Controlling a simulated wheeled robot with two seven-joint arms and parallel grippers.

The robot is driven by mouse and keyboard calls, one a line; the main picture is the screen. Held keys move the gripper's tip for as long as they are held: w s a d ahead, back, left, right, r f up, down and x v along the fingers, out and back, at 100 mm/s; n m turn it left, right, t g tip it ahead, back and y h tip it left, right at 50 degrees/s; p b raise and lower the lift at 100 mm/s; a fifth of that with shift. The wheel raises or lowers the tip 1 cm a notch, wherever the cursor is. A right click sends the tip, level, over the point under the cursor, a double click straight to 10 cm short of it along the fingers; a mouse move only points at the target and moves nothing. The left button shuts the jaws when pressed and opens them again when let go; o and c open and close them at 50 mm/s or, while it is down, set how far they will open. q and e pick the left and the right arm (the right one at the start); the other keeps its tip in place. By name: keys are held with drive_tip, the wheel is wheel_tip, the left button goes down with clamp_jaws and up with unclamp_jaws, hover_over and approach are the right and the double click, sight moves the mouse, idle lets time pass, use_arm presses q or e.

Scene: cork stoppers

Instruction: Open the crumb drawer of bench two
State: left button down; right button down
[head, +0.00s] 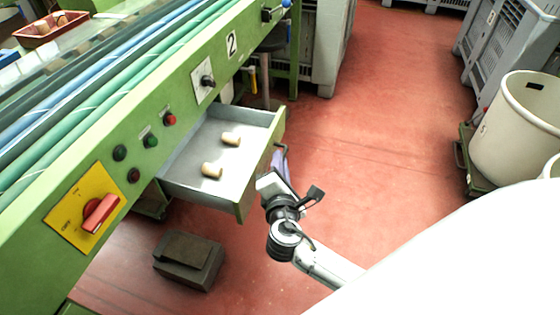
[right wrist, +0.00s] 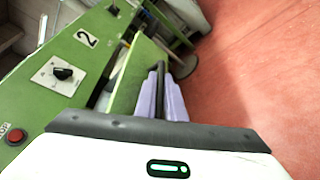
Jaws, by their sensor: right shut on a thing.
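The crumb drawer (head: 201,147) of the green bench marked 2 (head: 232,43) stands pulled well out, and its grey inside shows in the head view. Two cork stoppers (head: 231,139) (head: 211,170) lie on its floor. My right gripper (head: 281,160) is at the drawer's outer front. In the right wrist view its purple fingers (right wrist: 162,92) are shut on the dark bar handle (right wrist: 160,75), one on each side. My left gripper is not in view.
A yellow plate with a red switch (head: 100,212) and several buttons sit on the bench face. A grey-brown block (head: 188,261) lies on the red floor below. A cream bin (head: 515,125) and grey crates (head: 500,45) stand at right. Floor between is clear.

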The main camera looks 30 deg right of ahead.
drive_tip(key=c, duration=2.1)
unclamp_jaws()
drive_tip(key=shift+p+v, duration=0.5)
drive_tip(key=shift+v, duration=3.25)
drive_tip(key=shift+r, duration=0.1)
drive_tip(key=shift+s, duration=0.1)
